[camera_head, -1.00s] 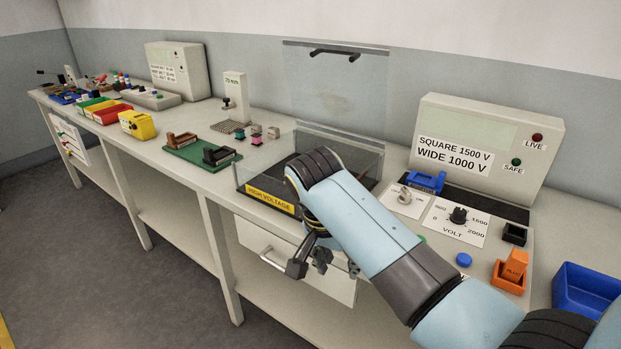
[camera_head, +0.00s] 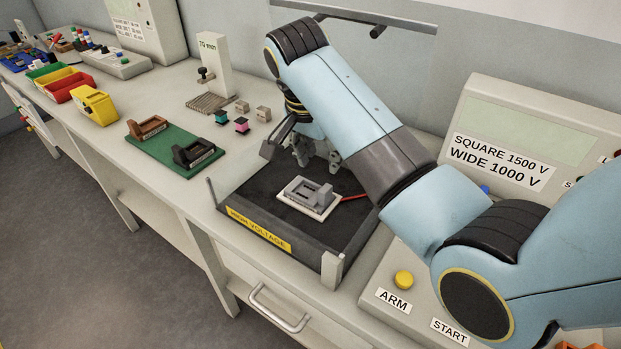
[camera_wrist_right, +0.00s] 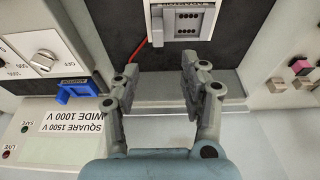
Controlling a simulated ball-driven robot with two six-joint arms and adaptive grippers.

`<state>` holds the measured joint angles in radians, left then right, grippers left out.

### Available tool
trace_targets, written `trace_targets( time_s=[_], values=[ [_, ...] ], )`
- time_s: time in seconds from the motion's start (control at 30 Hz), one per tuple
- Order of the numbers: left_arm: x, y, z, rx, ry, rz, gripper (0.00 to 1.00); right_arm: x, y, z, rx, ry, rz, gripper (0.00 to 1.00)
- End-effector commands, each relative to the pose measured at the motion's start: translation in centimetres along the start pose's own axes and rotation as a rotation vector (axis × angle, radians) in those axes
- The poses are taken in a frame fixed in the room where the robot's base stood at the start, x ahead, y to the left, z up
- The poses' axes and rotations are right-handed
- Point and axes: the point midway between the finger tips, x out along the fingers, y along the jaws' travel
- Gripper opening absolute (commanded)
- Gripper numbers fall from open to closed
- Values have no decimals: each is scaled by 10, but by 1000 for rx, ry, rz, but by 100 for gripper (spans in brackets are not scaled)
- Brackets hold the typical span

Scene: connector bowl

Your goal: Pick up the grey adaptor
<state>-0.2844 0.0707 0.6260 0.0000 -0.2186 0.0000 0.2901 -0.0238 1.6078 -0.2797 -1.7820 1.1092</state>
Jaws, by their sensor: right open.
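The grey adaptor (camera_head: 306,192) sits on a white base inside the black high voltage tray (camera_head: 258,234), with a red lead at its right side. In the right wrist view the grey adaptor (camera_wrist_right: 188,20) shows at the top, with dark contact holes in its face. My right gripper (camera_head: 304,155) is over the back part of the tray, behind the adaptor and apart from it. In the right wrist view its fingers (camera_wrist_right: 158,72) are spread, with nothing between them. My left gripper is not in view.
A clear raised lid with a dark handle (camera_head: 340,14) stands behind my arm. The control box (camera_head: 520,150) is at the right.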

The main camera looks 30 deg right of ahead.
Motion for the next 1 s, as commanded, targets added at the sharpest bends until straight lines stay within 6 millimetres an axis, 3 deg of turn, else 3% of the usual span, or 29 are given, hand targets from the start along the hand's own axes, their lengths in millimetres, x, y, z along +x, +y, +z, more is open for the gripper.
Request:
trace_targets(
  time_s=[0.2,0.33,0.7,1.0],
  values=[
    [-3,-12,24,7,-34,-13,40,37,1,0,-1,0,5,44],
    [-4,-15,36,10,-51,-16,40,49,1,1,-1,-1,3,44],
    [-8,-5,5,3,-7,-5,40,97,1,3,-1,-1,4,44],
    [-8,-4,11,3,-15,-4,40,102,0,3,0,-1,2,43]
  ],
)
